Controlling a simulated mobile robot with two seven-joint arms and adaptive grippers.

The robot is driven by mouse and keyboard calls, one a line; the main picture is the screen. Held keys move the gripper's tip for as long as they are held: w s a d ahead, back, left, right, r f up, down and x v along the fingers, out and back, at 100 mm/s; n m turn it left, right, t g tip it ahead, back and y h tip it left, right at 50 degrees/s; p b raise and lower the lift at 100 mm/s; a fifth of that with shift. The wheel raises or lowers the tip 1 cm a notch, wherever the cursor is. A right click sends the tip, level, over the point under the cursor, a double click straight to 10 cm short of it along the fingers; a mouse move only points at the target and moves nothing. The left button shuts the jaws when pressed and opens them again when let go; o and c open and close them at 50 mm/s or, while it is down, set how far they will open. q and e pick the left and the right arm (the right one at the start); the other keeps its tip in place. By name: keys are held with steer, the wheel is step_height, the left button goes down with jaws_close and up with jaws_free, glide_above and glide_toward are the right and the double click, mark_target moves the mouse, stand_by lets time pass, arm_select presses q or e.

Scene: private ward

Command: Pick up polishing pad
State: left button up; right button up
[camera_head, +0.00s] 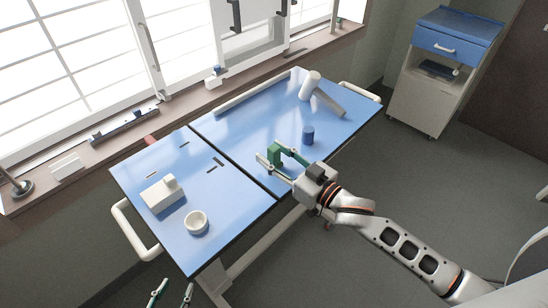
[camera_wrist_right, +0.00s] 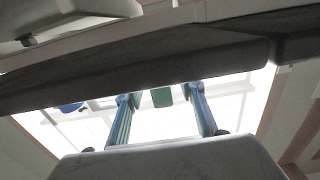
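No object is clearly recognisable as a polishing pad. A green bracket-shaped piece (camera_head: 275,150) stands at the blue table's front edge, right of the middle. My right gripper (camera_head: 277,164) is open there, its fingers spread to either side of the green piece. In the right wrist view, a green block (camera_wrist_right: 162,97) shows between the two spread fingers, with gaps on both sides. My left gripper (camera_head: 173,292) is at the bottom edge of the head view, below the table's front left corner; its two green-tipped fingers are apart and empty.
The blue table (camera_head: 245,130) also carries a blue cylinder (camera_head: 308,135), a white hammer-shaped object (camera_head: 312,86), a white box with a knob (camera_head: 160,196) and a white cup (camera_head: 196,223). Window sill behind; a cabinet (camera_head: 440,75) back right. A dark bar (camera_wrist_right: 140,72) crosses the wrist view.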

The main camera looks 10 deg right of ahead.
jaws_close()
steer(key=shift+r, duration=0.15)
